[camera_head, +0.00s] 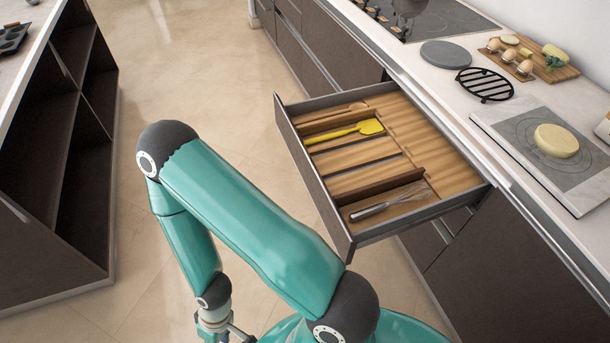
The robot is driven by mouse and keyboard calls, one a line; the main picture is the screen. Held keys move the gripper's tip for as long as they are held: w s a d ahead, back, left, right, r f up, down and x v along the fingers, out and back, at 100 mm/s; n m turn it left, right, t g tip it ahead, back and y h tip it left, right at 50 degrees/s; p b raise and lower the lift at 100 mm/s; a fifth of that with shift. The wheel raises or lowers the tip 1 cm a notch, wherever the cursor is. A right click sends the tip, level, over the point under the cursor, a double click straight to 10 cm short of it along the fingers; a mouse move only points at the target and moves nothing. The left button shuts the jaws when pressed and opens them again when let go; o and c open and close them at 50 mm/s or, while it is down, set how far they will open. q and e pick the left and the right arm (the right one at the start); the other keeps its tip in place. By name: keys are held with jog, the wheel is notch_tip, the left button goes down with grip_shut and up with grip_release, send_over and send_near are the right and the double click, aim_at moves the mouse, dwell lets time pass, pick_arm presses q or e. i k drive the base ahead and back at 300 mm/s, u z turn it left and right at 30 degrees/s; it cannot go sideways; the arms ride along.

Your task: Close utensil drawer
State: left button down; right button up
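The utensil drawer (322,197) is pulled out from the dark counter at the centre right, with its inside fully exposed. Its wooden divider holds a yellow spatula (345,132), a whisk (390,203) near the close end and a wooden utensil (332,116) near the far end. My teal arm, which I take to be the left, bends to the left of the drawer. Its gripper (236,334) is at the bottom edge, partly cut off, well apart from the drawer front; its fingers do not show clearly. My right gripper is not in view.
A dark open shelf unit (60,165) stands at left. Bare tiled floor (215,70) lies between.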

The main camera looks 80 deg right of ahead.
aim_at(410, 140)
jog(key=z, duration=4.2)
jog(key=k, duration=0.25)
jog(key=u, duration=1.3)
